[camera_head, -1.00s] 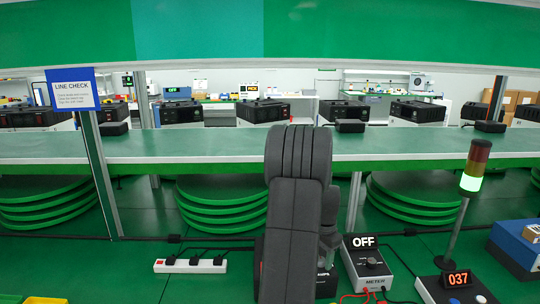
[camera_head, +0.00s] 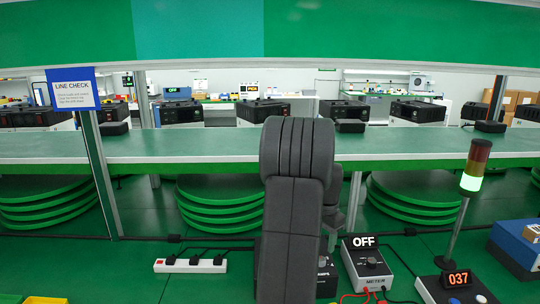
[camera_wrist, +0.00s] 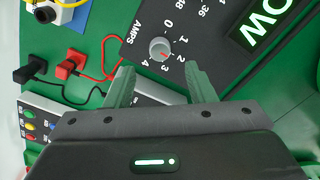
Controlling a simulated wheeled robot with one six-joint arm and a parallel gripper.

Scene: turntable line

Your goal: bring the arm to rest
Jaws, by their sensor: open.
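My gripper (camera_wrist: 158,88) shows in the wrist view with its two green fingers apart and nothing between them.
A meter box (camera_head: 368,268) with an OFF display stands right of my arm. A counter reading 037 (camera_head: 458,280), a signal lamp (camera_head: 474,170) lit green and a blue box (camera_head: 518,245) are further right. A power strip (camera_head: 190,265) lies left. A green shelf (camera_head: 120,148) crosses behind.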

